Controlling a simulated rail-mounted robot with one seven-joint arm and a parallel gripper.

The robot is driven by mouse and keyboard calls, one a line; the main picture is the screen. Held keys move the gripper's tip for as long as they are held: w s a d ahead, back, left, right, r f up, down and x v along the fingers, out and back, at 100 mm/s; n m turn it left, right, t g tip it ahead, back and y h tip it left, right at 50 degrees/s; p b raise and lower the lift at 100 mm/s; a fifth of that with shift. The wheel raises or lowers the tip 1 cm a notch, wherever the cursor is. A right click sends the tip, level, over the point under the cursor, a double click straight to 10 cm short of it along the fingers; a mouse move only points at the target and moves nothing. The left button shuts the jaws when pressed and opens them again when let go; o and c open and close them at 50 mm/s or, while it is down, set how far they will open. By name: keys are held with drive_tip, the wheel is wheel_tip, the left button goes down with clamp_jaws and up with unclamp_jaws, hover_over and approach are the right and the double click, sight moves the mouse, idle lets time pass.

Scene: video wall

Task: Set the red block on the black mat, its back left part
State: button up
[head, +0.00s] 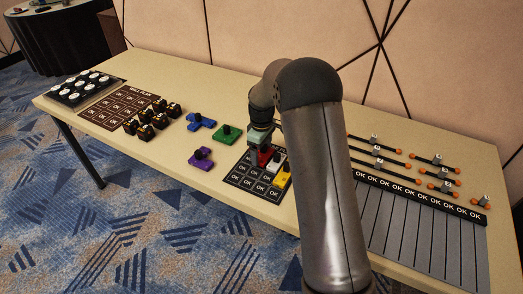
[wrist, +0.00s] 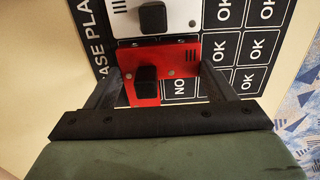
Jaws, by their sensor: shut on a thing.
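The red block (wrist: 186,53) is an L-like flat piece with a black knob. In the wrist view it lies between the two fingers of my gripper (wrist: 160,76), which is shut on it. In the head view the red block (head: 265,157) shows below my gripper (head: 261,148), over the back left part of the black mat (head: 236,180) with its OK cells. I cannot tell whether it touches the mat. A white block (wrist: 196,12) with a black knob sits right beside it. My arm hides part of the mat's right side.
A yellow block (head: 282,177) sits at the mat's right side. Green (head: 227,134), blue (head: 201,121) and purple (head: 201,160) blocks stand left of the mat. Black-and-gold pieces (head: 147,131) lie farther left. Rods with orange ends (head: 397,166) lie at the right.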

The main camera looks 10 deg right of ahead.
sight(261, 154)
drive_tip(key=shift+f, duration=0.15)
drive_tip(key=shift+f, duration=0.15)
drive_tip(key=o, duration=1.1)
drive_tip(key=shift+o, duration=0.2)
wheel_tip(261, 154, up, 12)
drive_tip(key=s+r+m, duration=0.2)
drive_tip(key=s, duration=0.5)
drive_tip(key=s+r+m, duration=0.2)
drive_tip(key=s+r, duration=0.1)
drive_tip(key=s, duration=0.5)
drive_tip(key=s+f+m, duration=0.2)
drive_tip(key=s+m, duration=0.1)
drive_tip(key=s, duration=0.7)
drive_tip(key=s+f+m, duration=0.2)
drive_tip(key=s+m, duration=0.1)
drive_tip(key=s, duration=0.8)
drive_tip(key=shift+f, duration=0.15)
